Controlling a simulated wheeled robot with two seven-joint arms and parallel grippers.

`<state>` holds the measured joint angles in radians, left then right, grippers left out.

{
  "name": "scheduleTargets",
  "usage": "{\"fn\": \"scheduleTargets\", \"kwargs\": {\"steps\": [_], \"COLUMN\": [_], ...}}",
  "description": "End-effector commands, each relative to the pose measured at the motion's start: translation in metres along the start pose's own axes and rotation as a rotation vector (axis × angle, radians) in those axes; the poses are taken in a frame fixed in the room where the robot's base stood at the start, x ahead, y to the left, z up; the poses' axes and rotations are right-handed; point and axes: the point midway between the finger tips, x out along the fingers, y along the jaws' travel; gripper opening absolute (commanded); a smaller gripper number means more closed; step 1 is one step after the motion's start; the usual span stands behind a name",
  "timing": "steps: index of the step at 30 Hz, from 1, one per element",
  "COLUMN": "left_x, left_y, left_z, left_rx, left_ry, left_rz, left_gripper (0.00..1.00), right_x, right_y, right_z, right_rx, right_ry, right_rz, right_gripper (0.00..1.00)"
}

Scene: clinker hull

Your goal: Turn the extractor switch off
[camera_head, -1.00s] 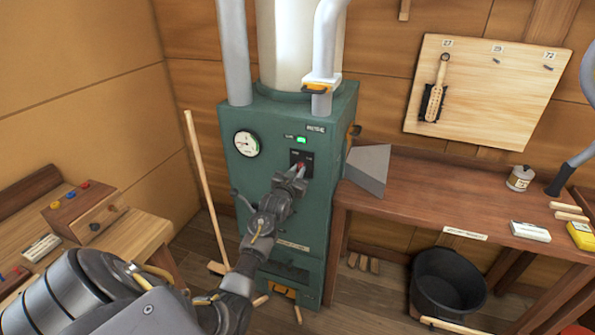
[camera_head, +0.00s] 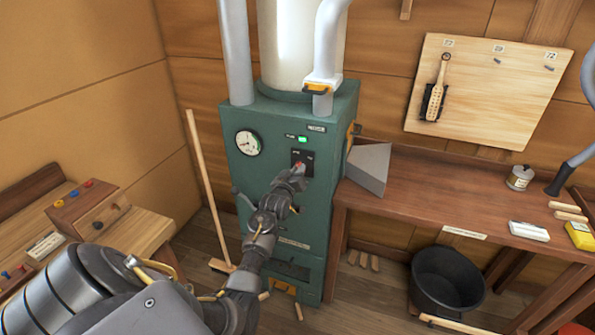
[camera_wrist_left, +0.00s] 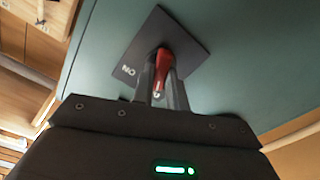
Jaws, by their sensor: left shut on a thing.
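The extractor (camera_head: 262,190) is a green cabinet with a round gauge (camera_head: 248,142) and a lit green lamp (camera_head: 302,139) on its front. Its switch is a red lever on a dark plate (camera_head: 303,156), below the lamp. In the left wrist view the red lever (camera_wrist_left: 163,62) stands between the fingers of my left gripper (camera_wrist_left: 160,85), which is shut on it. The word "ON" shows on the plate to the left of the lever. In the head view my left gripper (camera_head: 298,172) reaches the plate and partly covers the lever. My right gripper is out of view.
A black bucket (camera_head: 447,282) is on the floor below. A broom (camera_head: 205,185) leans left of the cabinet. A low table (camera_head: 140,235) stands at left.

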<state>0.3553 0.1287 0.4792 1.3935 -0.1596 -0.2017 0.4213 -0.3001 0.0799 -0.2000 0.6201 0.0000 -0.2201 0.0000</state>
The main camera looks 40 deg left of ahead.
Motion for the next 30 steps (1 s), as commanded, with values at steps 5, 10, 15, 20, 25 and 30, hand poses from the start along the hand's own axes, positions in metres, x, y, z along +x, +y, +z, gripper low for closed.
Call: {"fn": "scheduleTargets", "kwargs": {"steps": [5, 10, 15, 20, 25, 30], "left_x": [-0.0001, -0.0002, -0.0002, -0.0001, -0.0001, -0.0083], "left_y": [-0.0004, -0.0003, -0.0003, -0.0002, -0.0001, -0.0009], "left_z": [0.0007, 0.0008, 0.0007, 0.0005, 0.0003, 0.0022], "left_rx": [-0.010, -0.010, -0.010, -0.009, -0.009, -0.008], "left_ry": [-0.001, -0.001, -0.001, -0.001, 0.000, -0.001], "left_rz": [-0.001, -0.001, -0.001, -0.001, 0.000, -0.001], "left_gripper": [0.00, 0.00, 0.24, 0.36, 0.36, 0.36], "right_x": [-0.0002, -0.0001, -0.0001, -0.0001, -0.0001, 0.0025], "right_y": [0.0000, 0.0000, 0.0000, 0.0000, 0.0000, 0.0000], "right_z": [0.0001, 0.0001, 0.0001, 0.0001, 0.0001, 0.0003], "right_rx": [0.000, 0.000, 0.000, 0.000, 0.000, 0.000], "right_ry": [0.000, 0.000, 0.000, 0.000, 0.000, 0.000], "right_rz": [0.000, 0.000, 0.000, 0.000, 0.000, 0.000], "right_gripper": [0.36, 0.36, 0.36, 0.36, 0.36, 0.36]}}
